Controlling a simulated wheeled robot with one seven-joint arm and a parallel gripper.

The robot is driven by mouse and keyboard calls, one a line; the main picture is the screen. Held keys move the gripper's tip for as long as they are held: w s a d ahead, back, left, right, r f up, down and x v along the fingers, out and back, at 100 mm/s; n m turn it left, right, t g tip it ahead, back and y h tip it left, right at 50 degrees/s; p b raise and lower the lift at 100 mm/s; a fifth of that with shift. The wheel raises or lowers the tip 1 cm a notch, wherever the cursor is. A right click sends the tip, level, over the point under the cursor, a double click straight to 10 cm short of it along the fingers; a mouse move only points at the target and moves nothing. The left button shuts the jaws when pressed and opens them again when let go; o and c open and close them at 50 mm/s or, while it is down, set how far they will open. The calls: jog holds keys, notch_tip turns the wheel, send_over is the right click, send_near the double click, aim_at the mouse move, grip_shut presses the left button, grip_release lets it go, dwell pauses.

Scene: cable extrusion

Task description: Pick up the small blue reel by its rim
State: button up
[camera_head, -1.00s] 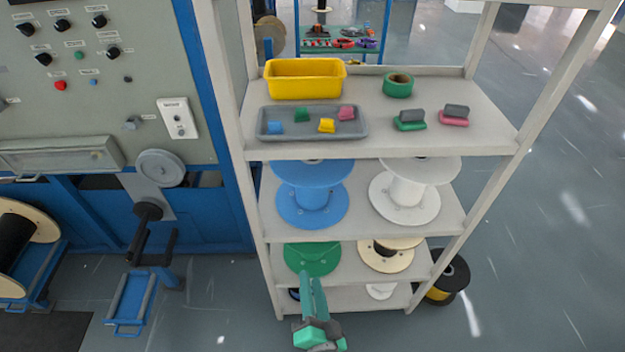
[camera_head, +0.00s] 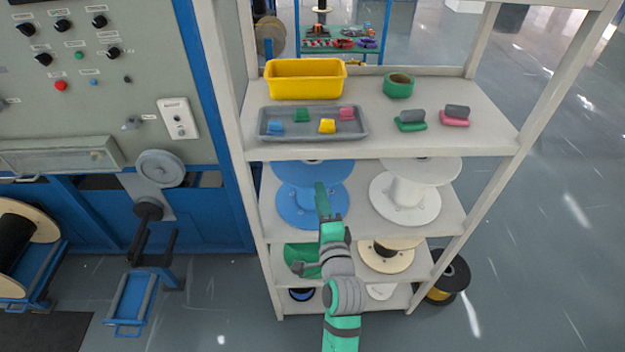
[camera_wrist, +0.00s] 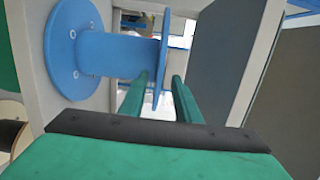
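A blue reel (camera_head: 300,212) stands upright on the second shelf at the left, its upper rim partly hidden by the shelf above. It is also in the wrist view (camera_wrist: 76,50), lying sideways there, with its upper flange (camera_wrist: 161,55) seen nearly edge-on. My gripper (camera_head: 322,190) is in front of this reel. In the wrist view my gripper (camera_wrist: 160,80) is open, its two green fingers apart on either side of the flange's edge, with gaps visible. A smaller round item with a blue rim (camera_head: 302,295) sits on the bottom shelf, partly hidden.
A white reel (camera_head: 405,208) stands to the right on the same shelf. A green reel (camera_head: 300,257) and a wooden-coloured reel (camera_head: 388,258) are one shelf below. The top shelf (camera_head: 440,95) is close above the reels. A rack post (camera_wrist: 255,60) shows at right in the wrist view.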

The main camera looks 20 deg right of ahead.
aim_at(310, 167)
jog(key=shift+w+d, duration=0.15)
jog(key=shift+w, duration=3.15)
grip_shut()
jog(key=shift+r, duration=0.1)
